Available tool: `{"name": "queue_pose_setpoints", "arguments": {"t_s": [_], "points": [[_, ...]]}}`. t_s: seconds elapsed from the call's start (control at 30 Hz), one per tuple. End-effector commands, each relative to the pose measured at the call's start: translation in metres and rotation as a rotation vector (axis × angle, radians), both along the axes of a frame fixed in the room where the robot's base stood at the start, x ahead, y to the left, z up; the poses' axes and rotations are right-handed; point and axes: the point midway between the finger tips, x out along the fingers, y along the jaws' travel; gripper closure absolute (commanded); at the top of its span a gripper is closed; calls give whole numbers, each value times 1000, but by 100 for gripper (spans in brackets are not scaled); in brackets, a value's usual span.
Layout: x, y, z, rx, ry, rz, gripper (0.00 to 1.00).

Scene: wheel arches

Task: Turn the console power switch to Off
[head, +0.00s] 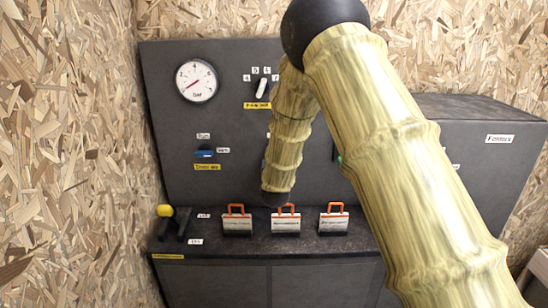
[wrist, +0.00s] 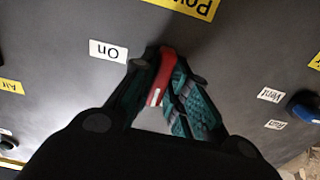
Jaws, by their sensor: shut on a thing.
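The console power switch shows in the wrist view as a red handle (wrist: 160,78) on the dark panel, below a yellow label (wrist: 190,6) that reads "Po…" and is cut off by the frame. A white "On" label (wrist: 108,51) lies just left of it. No "Off" label can be made out. My gripper (wrist: 163,75) is shut on the red handle, with one teal-and-black finger on each side. In the head view my arm hides the power switch and gripper.
The dark console (head: 235,85) carries a dial gauge (head: 196,81), a white-handled selector (head: 262,87) and a blue switch (head: 205,154). Several orange-handled items (head: 237,222) and a yellow-knobbed lever (head: 165,211) stand on its ledge.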

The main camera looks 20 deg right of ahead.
Motion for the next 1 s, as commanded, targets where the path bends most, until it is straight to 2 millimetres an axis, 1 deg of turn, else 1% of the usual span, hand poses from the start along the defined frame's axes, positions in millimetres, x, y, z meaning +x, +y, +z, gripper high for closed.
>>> {"name": "queue_pose_setpoints", "arguments": {"t_s": [0.03, 0.6, 0.63, 0.73, 1.0], "points": [[-2, 1, -5, -11, 12, 1, 100], [-2, 0, -6, -39, 21, 0, 100], [-2, 0, -6, -39, 21, 0, 80], [-2, 0, -5, -38, 19, 0, 62], [-1, 0, -2, -38, 15, 0, 62]]}}
